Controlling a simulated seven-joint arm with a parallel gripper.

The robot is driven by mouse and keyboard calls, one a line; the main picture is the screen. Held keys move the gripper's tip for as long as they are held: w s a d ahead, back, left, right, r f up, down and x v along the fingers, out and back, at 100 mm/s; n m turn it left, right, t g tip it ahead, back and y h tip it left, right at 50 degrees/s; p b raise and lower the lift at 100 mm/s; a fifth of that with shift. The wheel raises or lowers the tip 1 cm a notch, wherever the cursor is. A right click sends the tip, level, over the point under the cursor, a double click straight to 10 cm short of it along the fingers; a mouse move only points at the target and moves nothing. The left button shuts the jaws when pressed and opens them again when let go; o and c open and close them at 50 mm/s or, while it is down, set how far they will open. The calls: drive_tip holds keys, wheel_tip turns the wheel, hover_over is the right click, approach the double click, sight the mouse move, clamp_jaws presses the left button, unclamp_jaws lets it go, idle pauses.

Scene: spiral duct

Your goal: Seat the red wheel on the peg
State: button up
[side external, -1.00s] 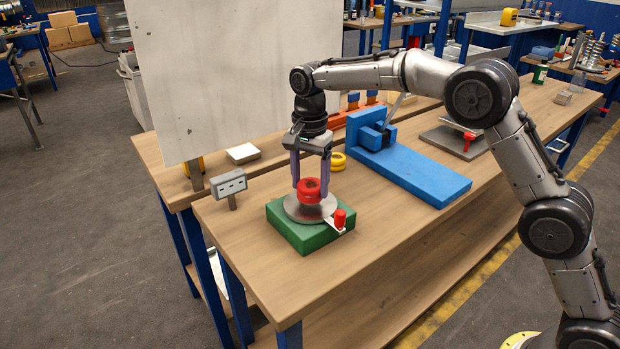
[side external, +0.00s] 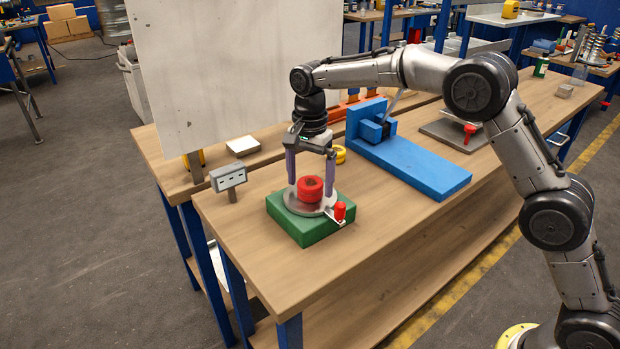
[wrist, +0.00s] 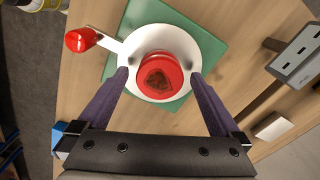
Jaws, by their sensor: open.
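The red wheel (side external: 310,189) sits on a round pale metal disc (side external: 294,204) on a green block (side external: 303,231). In the wrist view the red wheel (wrist: 160,66) is near the middle of the white-looking disc (wrist: 181,44), with a dark, roughly triangular recess in its top. No peg shows clearly; the wheel covers the middle of the disc. My gripper (side external: 311,183) is open, pointing down, with one purple finger on each side of the wheel. In the wrist view the fingertips of my gripper (wrist: 159,76) stand apart from the wheel, with gaps on both sides.
A lever with a red knob (side external: 340,211) sticks out from the disc. A small grey box (side external: 228,176) on a post stands to the left. The bench front is clear.

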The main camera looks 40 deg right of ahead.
sight(310, 182)
wheel_tip(310, 182, up, 14)
idle(0.6)
drive_tip(key=shift+f, duration=0.1)
idle(0.4)
